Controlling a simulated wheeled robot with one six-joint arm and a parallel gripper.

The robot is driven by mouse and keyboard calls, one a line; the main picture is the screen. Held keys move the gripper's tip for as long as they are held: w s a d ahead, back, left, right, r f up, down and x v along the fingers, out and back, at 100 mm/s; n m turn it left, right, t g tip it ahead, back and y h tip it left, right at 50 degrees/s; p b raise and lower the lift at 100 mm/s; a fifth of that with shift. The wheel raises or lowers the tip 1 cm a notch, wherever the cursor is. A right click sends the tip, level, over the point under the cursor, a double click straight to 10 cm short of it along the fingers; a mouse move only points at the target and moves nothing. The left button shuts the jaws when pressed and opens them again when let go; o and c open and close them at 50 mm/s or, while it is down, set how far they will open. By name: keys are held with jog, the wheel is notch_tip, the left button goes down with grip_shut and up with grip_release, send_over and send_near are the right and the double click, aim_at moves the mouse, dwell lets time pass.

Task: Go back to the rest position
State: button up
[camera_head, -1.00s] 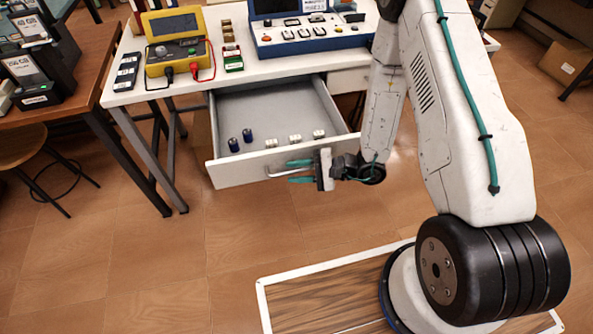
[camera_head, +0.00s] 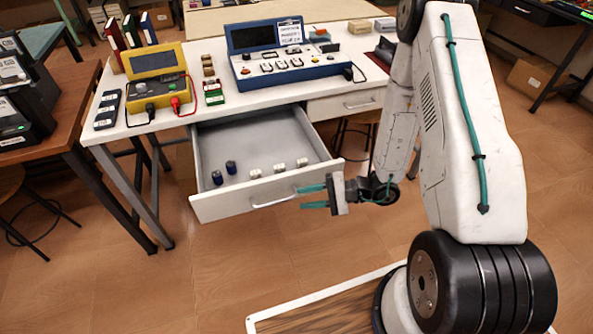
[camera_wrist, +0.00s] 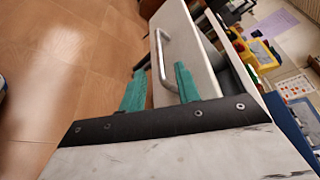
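My gripper (camera_head: 314,196) has teal fingers that stand apart with nothing between them. It is in front of the right part of the open drawer (camera_head: 230,205), close to the drawer's handle (camera_head: 274,199). In the wrist view my gripper (camera_wrist: 158,90) points toward the drawer front (camera_wrist: 187,45). The handle (camera_wrist: 161,58) shows there just beyond and between the fingertips; I cannot tell whether they touch it. The drawer holds two dark blue cylinders (camera_head: 224,173) and several small white blocks (camera_head: 279,168).
The white table (camera_head: 285,92) carries a yellow multimeter (camera_head: 155,75), a blue control panel (camera_head: 290,65), several small blocks and books. A brown side table (camera_head: 65,110) stands at the left. A stool (camera_head: 15,195) is below it. The floor (camera_head: 215,280) in front of the drawer is clear.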

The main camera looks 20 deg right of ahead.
jog(key=s+d+r+n+g+h, duration=0.1)
jog(key=s+r+h, duration=0.4)
jog(key=r, duration=0.7)
jog(key=s+d+r+n+g+h, duration=0.1)
jog(key=s+d+r+n+h, duration=0.2)
jog(key=s+r+n+h, duration=0.2)
jog(key=s+d+r+n+g+h, duration=0.1)
jog(key=s+r+n+h, duration=0.3)
jog(key=s+r, duration=0.6)
jog(key=shift+d+r+h, duration=0.4)
jog(key=shift+d+r, duration=0.25)
jog(key=shift+r, duration=4.25)
dwell(0.4)
